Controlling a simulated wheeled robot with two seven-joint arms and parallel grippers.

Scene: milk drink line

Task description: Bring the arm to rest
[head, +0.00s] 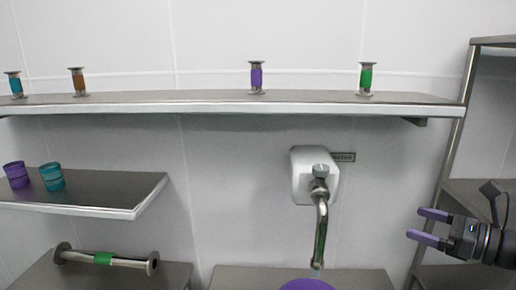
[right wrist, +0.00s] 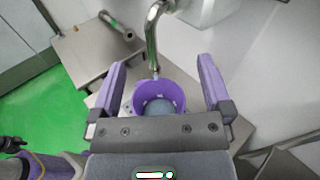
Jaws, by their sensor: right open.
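My right gripper (head: 428,227) is at the right side of the head view, with its purple fingers apart and nothing between them. It hangs in the air, right of the tap and in front of the metal rack. In the right wrist view my right gripper (right wrist: 162,80) shows open, its two fingers spread wide. A purple cup (right wrist: 160,98) stands under the tap, beyond the fingers and apart from them. Its rim shows at the bottom of the head view (head: 307,284). My left gripper is not in view.
A white tap unit (head: 300,176) with a metal spout (head: 321,225) is on the wall. A long shelf (head: 200,109) holds several spools. A lower shelf (head: 110,205) holds a purple cup (head: 16,175) and a teal cup (head: 52,177). A metal rack (head: 452,140) stands at right.

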